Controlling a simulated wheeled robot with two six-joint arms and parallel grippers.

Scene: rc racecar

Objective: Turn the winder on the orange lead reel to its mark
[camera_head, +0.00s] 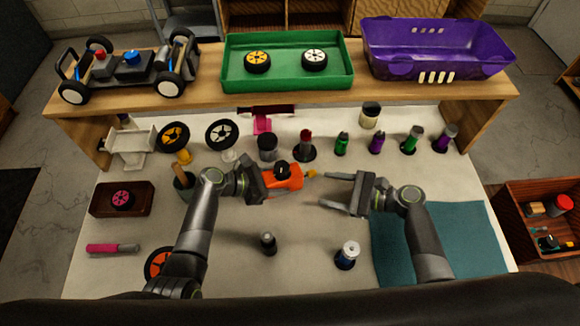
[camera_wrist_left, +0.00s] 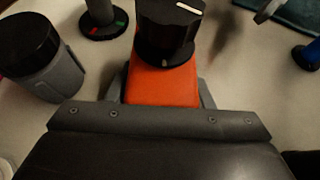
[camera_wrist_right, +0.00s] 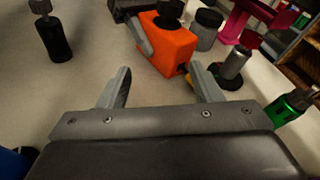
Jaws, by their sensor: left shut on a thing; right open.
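The orange lead reel (camera_head: 288,180) is at the middle of the white table, with a black winder knob (camera_head: 283,168) on its top. In the left wrist view the knob (camera_wrist_left: 168,30) carries a white line, and a small pale mark shows at its base. My left gripper (camera_head: 268,184) is shut on the orange body (camera_wrist_left: 160,85), with its fingers along the sides. A yellow tip (camera_head: 312,174) sticks out at the reel's right end. My right gripper (camera_head: 335,194) is open and empty, to the right of the reel and apart from it. The right wrist view also shows the reel (camera_wrist_right: 168,45).
Several coloured bottles and tools stand behind the reel, including a grey black-capped jar (camera_head: 267,148) and a red-topped one (camera_head: 305,146). A teal mat (camera_head: 470,250) lies at right.

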